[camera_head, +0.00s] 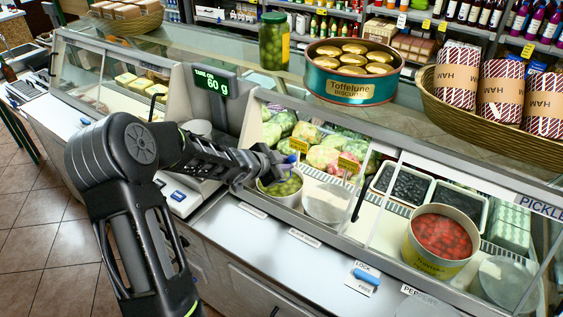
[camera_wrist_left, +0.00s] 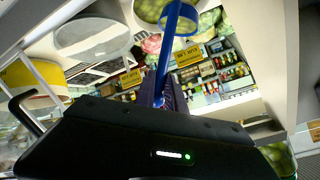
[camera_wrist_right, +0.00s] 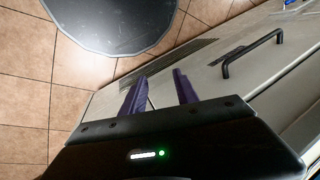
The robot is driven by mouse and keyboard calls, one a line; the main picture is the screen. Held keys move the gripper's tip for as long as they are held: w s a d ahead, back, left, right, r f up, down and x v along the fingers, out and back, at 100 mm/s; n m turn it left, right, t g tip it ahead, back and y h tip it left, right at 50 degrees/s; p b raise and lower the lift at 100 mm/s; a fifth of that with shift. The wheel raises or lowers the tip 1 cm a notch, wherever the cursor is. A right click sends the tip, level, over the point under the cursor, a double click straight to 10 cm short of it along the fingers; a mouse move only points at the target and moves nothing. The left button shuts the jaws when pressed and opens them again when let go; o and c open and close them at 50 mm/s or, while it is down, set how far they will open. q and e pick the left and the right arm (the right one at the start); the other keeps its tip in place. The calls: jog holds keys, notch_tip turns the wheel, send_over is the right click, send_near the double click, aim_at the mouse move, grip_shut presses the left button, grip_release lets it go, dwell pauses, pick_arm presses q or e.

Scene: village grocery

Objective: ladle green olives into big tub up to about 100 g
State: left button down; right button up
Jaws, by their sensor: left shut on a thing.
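My left gripper (camera_head: 277,165) is over the front of the deli counter, shut on the blue ladle (camera_head: 298,145). In the left wrist view the ladle's blue handle (camera_wrist_left: 166,62) runs away from the fingers. The tub of green olives (camera_head: 280,188) is just below the gripper; its olives also show in the left wrist view (camera_wrist_left: 211,17).
A whitish, see-through tub (camera_head: 325,205) stands right of the olives. A tub of red peppers (camera_head: 440,237) is further right. Glass panes and counter walls border the gripper. A biscuit tin (camera_head: 352,85) and an olive jar (camera_head: 274,42) stand on top. The front ledge (camera_head: 285,235) is mostly clear.

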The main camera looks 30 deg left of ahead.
pick_arm(q)
jog(key=a+r+n+h+p, duration=0.1)
jog(key=a+n+h, duration=0.2)
jog(key=a, duration=0.3)
jog(key=shift+a+r+t+h, duration=0.25)
jog(key=shift+a+t+h, duration=0.05)
jog(key=shift+h, duration=0.1)
dwell(2.4)
jog(key=shift+s, duration=0.1)
